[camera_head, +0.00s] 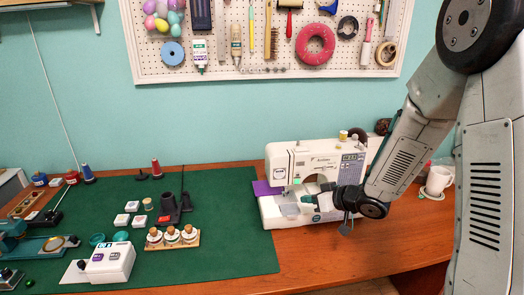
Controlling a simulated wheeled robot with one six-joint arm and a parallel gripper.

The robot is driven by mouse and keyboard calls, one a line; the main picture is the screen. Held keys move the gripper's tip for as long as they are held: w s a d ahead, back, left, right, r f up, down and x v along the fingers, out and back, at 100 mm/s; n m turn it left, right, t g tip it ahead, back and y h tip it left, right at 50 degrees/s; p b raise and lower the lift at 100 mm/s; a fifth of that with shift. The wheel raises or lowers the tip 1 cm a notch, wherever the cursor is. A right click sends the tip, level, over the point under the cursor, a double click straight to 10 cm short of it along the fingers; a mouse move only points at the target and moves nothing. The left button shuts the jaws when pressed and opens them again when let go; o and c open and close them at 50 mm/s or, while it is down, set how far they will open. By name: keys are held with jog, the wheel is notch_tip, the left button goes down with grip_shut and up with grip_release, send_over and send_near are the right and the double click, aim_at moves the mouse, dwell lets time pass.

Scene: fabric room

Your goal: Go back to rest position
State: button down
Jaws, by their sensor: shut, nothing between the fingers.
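My arm comes in from the right side of the head view and reaches down to the left. The fingers look closed and hold nothing that I can see. The gripper and wrist hide part of the machine's front. I cannot tell whether the gripper touches the machine. A purple cloth piece (265,188) lies at the machine's left end.
A green mat (215,255) covers the table's left side, with a white button box (110,262), a wooden stand of bottles (172,238) and small tools. A white mug (438,180) stands at the right, behind my arm. A pegboard (270,70) hangs above. The wooden table's front (310,262) is clear.

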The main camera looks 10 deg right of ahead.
jog(key=s+d+f+m+g+h, duration=0.1)
jog(key=s+d+f+g+h, duration=0.1)
jog(key=d+f+h, duration=0.4)
jog(key=s+d+r+m+g+h, duration=0.2)
jog(key=s+d+r+g+h, duration=0.2)
jog(key=s+d+r, duration=0.4)
jog(key=s+a+r+y, duration=0.1)
jog(key=s+a+r, duration=0.3)
jog(key=s, duration=0.4)
jog(key=s+a+r+m+g, duration=0.1)
jog(key=s+a+r, duration=0.3)
jog(key=s+r, duration=0.2)
jog(key=s+a+r+m+g+y, duration=0.1)
jog(key=s+a+r, duration=0.3)
jog(key=s, duration=0.7)
jog(key=shift+r+y, duration=0.3)
jog(key=shift+r, duration=0.75)
jog(key=shift+g, duration=0.3)
